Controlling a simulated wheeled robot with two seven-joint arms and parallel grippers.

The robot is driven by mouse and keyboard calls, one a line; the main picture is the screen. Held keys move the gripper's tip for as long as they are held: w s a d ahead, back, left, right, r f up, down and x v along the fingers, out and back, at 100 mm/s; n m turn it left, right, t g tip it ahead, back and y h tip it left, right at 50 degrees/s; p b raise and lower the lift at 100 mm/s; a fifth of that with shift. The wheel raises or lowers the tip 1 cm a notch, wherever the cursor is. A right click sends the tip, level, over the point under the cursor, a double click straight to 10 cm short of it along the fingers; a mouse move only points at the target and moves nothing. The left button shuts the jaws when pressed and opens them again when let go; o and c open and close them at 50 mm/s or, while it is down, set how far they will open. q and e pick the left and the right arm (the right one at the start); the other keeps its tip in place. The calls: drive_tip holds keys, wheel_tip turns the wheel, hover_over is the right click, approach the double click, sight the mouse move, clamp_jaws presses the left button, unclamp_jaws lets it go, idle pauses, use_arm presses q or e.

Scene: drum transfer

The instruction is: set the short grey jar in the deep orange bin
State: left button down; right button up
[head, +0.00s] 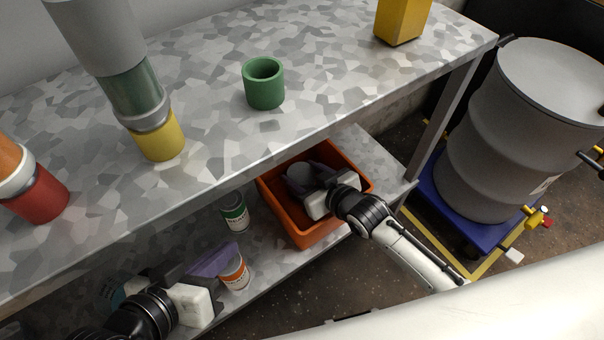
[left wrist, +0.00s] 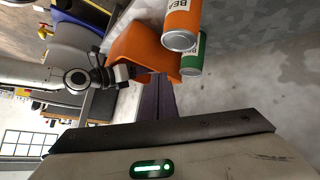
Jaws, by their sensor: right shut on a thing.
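The short grey jar (head: 299,171) shows as a round grey top between the purple fingers of my right gripper (head: 305,178). My right gripper is shut on it, inside the outline of the deep orange bin (head: 304,236) on the lower shelf. Fingers and wrist hide part of the jar; I cannot tell whether it touches the bin floor. The bin also shows in the left wrist view (left wrist: 145,48). My left gripper (head: 228,259) is over the lower shelf beside an orange-banded can (head: 235,273). Its purple fingers lie together, empty, in the left wrist view (left wrist: 157,90).
A green-banded can (head: 235,214) stands left of the bin. The upper shelf (head: 210,70) overhangs the bin's back and carries a green cup (head: 264,84), a yellow block (head: 402,20) and stacked cylinders (head: 160,140). A grey drum (head: 520,130) stands on a blue base at right.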

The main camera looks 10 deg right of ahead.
drive_tip(key=o, duration=1.2)
drive_tip(key=shift+f, duration=0.15)
drive_tip(key=shift+o, duration=0.2)
use_arm(q)
drive_tip(key=shift+r, duration=0.2)
use_arm(e)
drive_tip(key=shift+s+r, duration=0.2)
drive_tip(key=shift+r, duration=0.15)
use_arm(q)
drive_tip(key=a+f+y+p, duration=0.1)
drive_tip(key=p, duration=0.1)
drive_tip(key=s+a+f+g+y+p, duration=0.1)
drive_tip(key=a+f+p, duration=0.1)
drive_tip(key=p, duration=0.1)
drive_tip(key=shift+f, duration=0.15)
use_arm(e)
drive_tip(key=v, duration=1.1)
drive_tip(key=shift+s+d, duration=0.2)
